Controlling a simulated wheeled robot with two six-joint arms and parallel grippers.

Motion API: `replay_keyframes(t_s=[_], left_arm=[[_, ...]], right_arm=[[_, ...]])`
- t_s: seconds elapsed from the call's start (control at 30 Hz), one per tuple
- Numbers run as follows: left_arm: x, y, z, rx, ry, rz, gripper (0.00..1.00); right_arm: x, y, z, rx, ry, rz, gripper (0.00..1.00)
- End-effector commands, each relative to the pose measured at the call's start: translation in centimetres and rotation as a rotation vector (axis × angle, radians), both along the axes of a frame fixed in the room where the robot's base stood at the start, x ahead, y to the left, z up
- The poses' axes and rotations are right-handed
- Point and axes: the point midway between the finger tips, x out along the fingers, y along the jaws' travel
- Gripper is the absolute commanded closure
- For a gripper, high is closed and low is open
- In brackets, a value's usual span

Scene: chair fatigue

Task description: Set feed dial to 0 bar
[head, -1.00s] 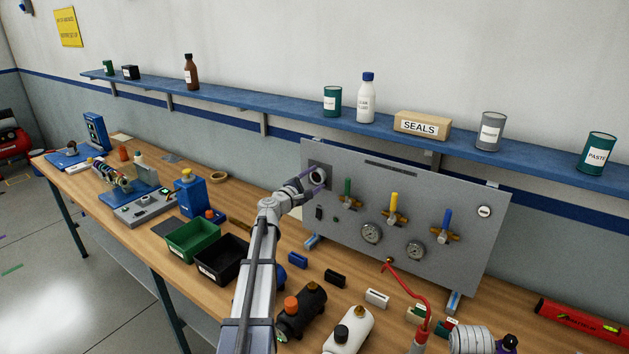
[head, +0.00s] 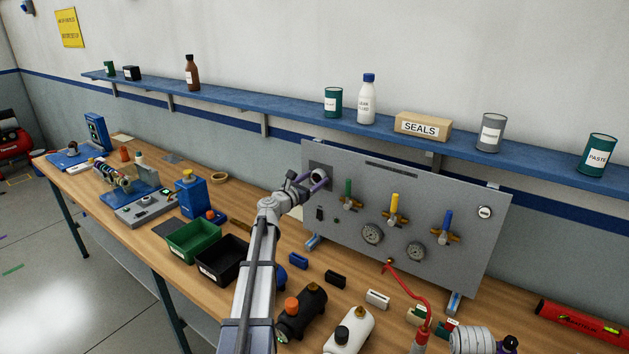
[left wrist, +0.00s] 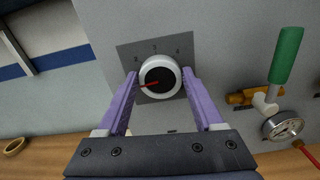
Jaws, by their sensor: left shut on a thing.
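The feed dial is a round knob with a white rim, a dark face and a red pointer. It shows in the left wrist view (left wrist: 160,77) on a darker square plate (left wrist: 128,55) at the panel's upper left. The red pointer lies toward the left and slightly down. Numbers are printed on the plate above the knob, too small to read surely. My left gripper (left wrist: 160,82) has its purple fingers on both sides of the knob, shut on it. In the head view the left gripper (head: 313,183) partly hides the dial. My right gripper is not in view.
The grey panel (head: 390,170) carries green (head: 348,190), yellow (head: 394,205) and blue (head: 446,222) valve handles right of the dial, with two gauges below. Green (head: 194,240) and black (head: 222,260) bins stand near my left arm. A blue shelf (head: 270,112) runs above.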

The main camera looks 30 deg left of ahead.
Motion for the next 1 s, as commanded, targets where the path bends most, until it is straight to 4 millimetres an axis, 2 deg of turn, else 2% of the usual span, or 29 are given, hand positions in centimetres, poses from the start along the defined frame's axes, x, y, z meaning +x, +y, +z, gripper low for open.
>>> replay_keyframes(t_s=[0.5, 1.0], left_arm=[[-0.13, 0.12, -0.15, -0.450, 0.038, -0.002, 0.87], [-0.15, 0.15, -0.21, -0.671, 0.056, -0.002, 0.87]], right_arm=[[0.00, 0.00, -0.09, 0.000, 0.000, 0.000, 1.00], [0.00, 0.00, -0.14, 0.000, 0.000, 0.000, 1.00]])
